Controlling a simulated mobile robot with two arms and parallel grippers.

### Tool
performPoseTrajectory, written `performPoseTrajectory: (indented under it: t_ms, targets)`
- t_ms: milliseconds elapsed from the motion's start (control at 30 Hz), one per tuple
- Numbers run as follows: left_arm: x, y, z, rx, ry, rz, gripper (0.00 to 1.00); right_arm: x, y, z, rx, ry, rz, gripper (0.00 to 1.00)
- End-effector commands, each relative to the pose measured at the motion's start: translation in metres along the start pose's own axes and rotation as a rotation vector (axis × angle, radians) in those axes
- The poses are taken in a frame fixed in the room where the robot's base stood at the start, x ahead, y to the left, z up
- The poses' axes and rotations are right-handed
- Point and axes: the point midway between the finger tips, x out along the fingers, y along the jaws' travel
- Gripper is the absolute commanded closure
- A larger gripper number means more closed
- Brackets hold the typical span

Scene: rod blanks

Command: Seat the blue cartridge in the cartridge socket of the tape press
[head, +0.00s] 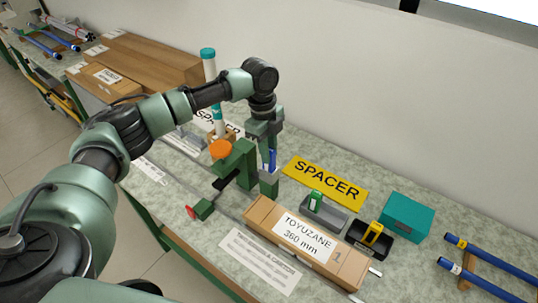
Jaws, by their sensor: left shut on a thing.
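The blue cartridge (269,161) is upright between the fingers of my left gripper (267,147), which is shut on it and points down. The tape press (238,163) is green, with an orange disc on top and a red-ended handle at the front left. The blue cartridge's lower end is at the press's right-hand green block (269,184). I cannot tell whether it is inside a socket there or just above it; the socket opening is hidden. My right gripper is out of view.
A yellow SPACER sign (325,181) lies right of the press. A labelled long carton (306,243) lies in front. Blue rods (490,259) lie far right.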

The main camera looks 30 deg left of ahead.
Motion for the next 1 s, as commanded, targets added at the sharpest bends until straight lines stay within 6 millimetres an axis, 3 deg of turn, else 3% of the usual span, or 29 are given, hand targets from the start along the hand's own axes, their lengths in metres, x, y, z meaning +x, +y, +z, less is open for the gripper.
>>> performPoseTrajectory:
  t_ms: [200,567,600,633,1000]
  targets:
    - [0.022,0.000,0.002,-0.001,0.001,0.000,1.00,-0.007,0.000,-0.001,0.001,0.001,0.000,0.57]
    - [0.026,0.000,0.002,-0.001,0.001,0.000,1.00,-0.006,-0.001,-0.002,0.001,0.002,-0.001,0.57]
    - [0.026,0.000,0.003,0.000,0.001,-0.001,0.68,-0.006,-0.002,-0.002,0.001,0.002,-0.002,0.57]
    - [0.026,0.000,0.003,0.000,0.001,-0.001,0.59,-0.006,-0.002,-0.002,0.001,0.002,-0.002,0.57]
    - [0.023,0.000,0.003,0.000,0.000,-0.001,0.57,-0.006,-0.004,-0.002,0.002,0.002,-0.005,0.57]
